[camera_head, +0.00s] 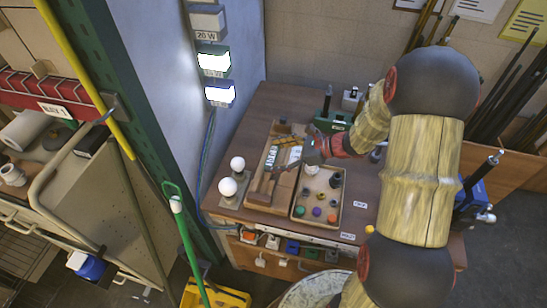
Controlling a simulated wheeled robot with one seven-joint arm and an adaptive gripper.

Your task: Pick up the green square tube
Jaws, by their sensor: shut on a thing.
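My gripper (313,157) is over the worktable (385,205), above the back part of a shallow tray (297,213). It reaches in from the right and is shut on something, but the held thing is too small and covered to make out. I cannot pick out a green square tube with certainty. A small white piece (312,170) shows just below the fingers. Several small parts stand in the tray, with a green ball (301,211), a purple ball (316,212) and an orange ball (332,218) at its front.
A wooden box (268,190) with tools lies left of the tray. Two white bulbs (228,187) stand at the table's left. A green box (340,117) with a dark post is at the back. A green pole (186,245) rises from a yellow bucket (222,298). My arm covers the right side.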

